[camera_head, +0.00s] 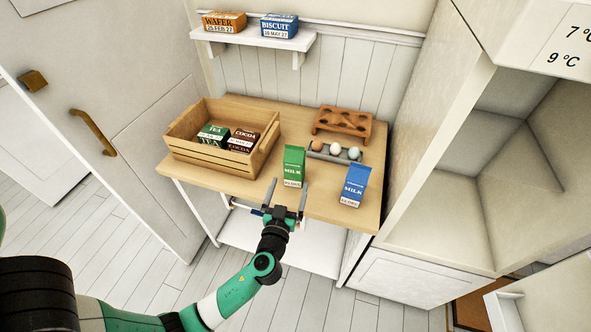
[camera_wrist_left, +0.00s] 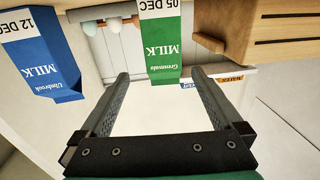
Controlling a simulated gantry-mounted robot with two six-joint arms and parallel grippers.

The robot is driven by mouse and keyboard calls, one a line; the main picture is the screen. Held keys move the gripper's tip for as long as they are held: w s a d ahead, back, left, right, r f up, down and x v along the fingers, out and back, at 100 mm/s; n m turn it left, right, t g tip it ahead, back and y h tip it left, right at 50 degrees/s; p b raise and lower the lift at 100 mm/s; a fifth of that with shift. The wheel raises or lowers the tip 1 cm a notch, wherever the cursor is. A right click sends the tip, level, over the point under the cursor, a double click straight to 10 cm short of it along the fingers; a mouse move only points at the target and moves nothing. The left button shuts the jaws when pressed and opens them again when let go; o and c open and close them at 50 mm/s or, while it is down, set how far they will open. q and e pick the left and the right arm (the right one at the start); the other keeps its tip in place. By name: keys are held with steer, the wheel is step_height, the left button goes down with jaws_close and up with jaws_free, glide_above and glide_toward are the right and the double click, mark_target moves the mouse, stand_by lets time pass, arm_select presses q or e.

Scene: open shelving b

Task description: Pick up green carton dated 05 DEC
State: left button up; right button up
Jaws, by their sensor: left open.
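The green milk carton (camera_head: 294,166) stands upright near the front edge of the wooden table. In the left wrist view the green carton (camera_wrist_left: 160,45) appears upside down and reads "05 DEC". A blue milk carton (camera_head: 354,185) stands to its right; in the left wrist view the blue carton (camera_wrist_left: 45,65) reads "12 DEC". My left gripper (camera_head: 287,190) is open and empty at the table's front edge, just in front of the green carton. The green carton lies ahead of the fingertips in the left wrist view, apparently not between them. My right gripper is not seen.
A wooden crate (camera_head: 190,157) with tea and cocoa boxes stands at the table's left. A grey egg tray (camera_head: 352,154) and a brown wooden holder (camera_head: 345,123) sit behind the cartons. A wall shelf (camera_head: 252,37) holds wafer and biscuit boxes. An open fridge (camera_head: 440,222) stands right.

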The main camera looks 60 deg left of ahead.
mark_target(293, 168)
arm_select(q)
steer(key=x, duration=0.5)
steer(key=shift+s+a+r, duration=0.1)
steer(key=shift+s+a, duration=0.1)
steer(key=shift+w+a, duration=0.25)
steer(key=shift+w, duration=0.05)
steer(key=x, duration=0.5)
steer(key=shift+a+b, duration=0.2)
steer(key=shift+b, duration=0.1)
jaws_close()
